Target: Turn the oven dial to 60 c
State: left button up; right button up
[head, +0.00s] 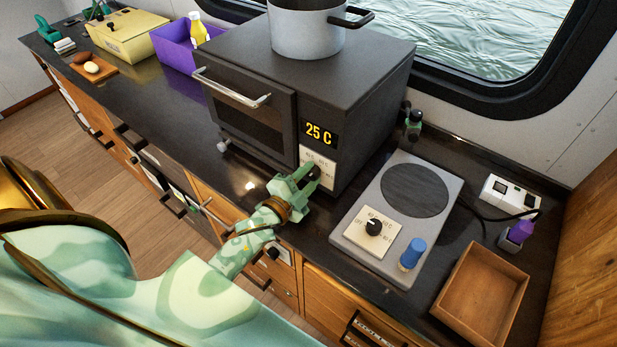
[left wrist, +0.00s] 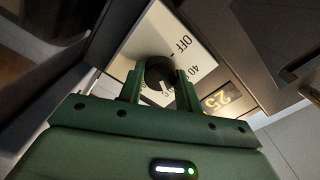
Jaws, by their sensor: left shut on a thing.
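The dark oven (head: 280,95) stands on the counter with its display (head: 319,133) reading 25 C. Its pale dial plate (head: 318,166) lies below the display, partly hidden by my gripper. In the left wrist view the round black dial (left wrist: 159,74) sits between my fingers, with OFF and 40 legible on the plate (left wrist: 178,36) around it. My left gripper (left wrist: 158,88) is shut on the dial, one finger on each side. In the head view my left gripper (head: 302,180) is at the oven's front right corner. My right gripper is not in view.
A pot (head: 305,30) stands on the oven. A hot plate (head: 385,235) with its own knob and a blue-capped item (head: 412,254) are to the right, beside a wooden tray (head: 485,297). A purple bin (head: 176,45) and yellow box (head: 130,35) stand left.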

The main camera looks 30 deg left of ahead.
pick_arm(q)
jog(key=shift+f, duration=0.15)
dwell(0.3)
jog(key=o, duration=1)
jog(key=s+a+b, duration=0.1)
jog(key=s, duration=1.5)
jog(key=shift+s, duration=0.2)
jog(key=shift+a, duration=0.1)
